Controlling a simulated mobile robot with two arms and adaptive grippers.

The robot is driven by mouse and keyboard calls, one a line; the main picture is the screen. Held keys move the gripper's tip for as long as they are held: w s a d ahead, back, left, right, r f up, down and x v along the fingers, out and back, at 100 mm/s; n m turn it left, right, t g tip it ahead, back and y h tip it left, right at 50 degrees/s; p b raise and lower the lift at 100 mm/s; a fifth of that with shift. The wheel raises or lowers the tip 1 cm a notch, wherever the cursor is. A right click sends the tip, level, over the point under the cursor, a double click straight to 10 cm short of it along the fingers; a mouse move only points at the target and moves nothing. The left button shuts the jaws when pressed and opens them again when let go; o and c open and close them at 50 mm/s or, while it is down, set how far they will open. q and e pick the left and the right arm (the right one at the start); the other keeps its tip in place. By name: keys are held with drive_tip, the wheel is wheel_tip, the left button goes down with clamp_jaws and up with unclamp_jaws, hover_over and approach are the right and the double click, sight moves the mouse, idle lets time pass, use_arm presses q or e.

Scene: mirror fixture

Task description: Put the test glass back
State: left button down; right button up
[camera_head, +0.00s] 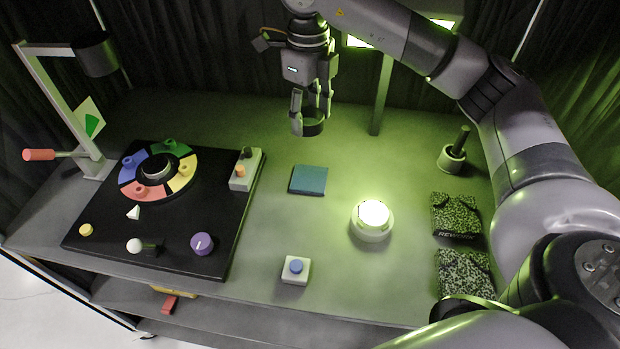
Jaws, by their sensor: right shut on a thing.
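My right gripper (312,112) points down above the back middle of the table and is shut on a small dark, round-rimmed thing (313,128). This looks like the test glass, but its body is partly hidden by the fingers and its details are too small to tell. It is held apart from the table. A flat teal square pad (309,180) lies on the table in front of the gripper. A round white base with a glowing top (372,218) stands to the right of the pad. My left gripper is not in view.
A black board (190,235) with a coloured ring (130,172) and knobs fills the left. A lamp-like stand (60,100) rises behind it. A blue-button box (296,270) is in front.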

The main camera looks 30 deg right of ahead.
sight(309, 108)
drive_tip(key=m, duration=0.2)
drive_tip(key=w+r+m, duration=0.1)
drive_tip(key=m, duration=0.1)
drive_tip(key=shift+w+d+r, duration=0.1)
drive_tip(key=shift+w+d, duration=0.05)
drive_tip(key=shift+d, duration=0.25)
drive_tip(key=m, duration=0.3)
drive_tip(key=shift+w+d+r+b, duration=0.25)
drive_tip(key=shift+w+r+b, duration=0.05)
drive_tip(key=shift+w+r, duration=0.1)
drive_tip(key=shift+s+f+m, duration=0.1)
drive_tip(key=shift+f+m, duration=0.2)
drive_tip(key=shift+f, duration=0.1)
wheel_tip(309, 108, down, 19)
drive_tip(key=p, duration=0.4)
drive_tip(key=shift+f, duration=0.15)
drive_tip(key=o, duration=1.3)
